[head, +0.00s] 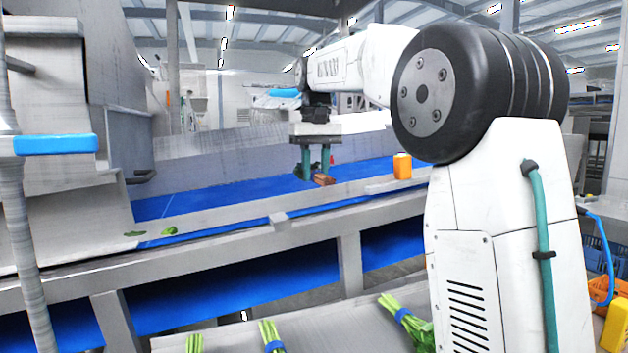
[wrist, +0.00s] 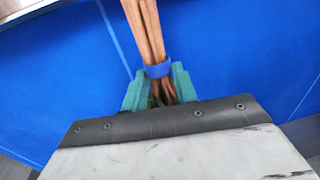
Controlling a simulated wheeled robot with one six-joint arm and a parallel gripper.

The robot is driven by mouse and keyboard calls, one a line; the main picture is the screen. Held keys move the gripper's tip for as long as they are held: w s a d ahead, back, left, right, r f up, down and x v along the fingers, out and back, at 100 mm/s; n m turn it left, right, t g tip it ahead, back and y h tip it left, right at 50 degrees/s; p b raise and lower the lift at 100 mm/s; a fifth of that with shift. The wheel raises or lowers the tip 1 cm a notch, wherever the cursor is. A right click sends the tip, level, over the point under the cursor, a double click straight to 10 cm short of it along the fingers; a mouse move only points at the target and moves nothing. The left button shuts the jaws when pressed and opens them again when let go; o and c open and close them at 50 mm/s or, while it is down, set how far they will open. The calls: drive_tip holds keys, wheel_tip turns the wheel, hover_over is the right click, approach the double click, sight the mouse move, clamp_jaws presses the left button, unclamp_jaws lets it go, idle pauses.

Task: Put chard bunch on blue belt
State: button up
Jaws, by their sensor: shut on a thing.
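My gripper (head: 315,170) is over the blue belt (head: 240,190), its teal fingers pointing down. It is shut on the chard bunch (head: 324,180), whose reddish-brown stems show at the fingertips. In the wrist view the chard bunch (wrist: 145,28) has brown stems with a blue band, held between the teal fingers (wrist: 158,85). The blue belt (wrist: 230,60) fills the background there. The leaves are mostly hidden. I cannot tell whether the bunch touches the belt.
An orange block (head: 402,166) stands on the belt's near ledge, right of my gripper. Loose green leaves (head: 168,231) lie on the left part of the frame. Several green bunches with blue bands (head: 404,314) lie on the grey surface in front.

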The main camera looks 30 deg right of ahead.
sight(316, 169)
drive_tip(key=shift+f, duration=1.15)
drive_tip(key=shift+f, duration=0.1)
drive_tip(key=o, duration=1)
wheel_tip(316, 169, up, 12)
drive_tip(key=shift+r, duration=0.1)
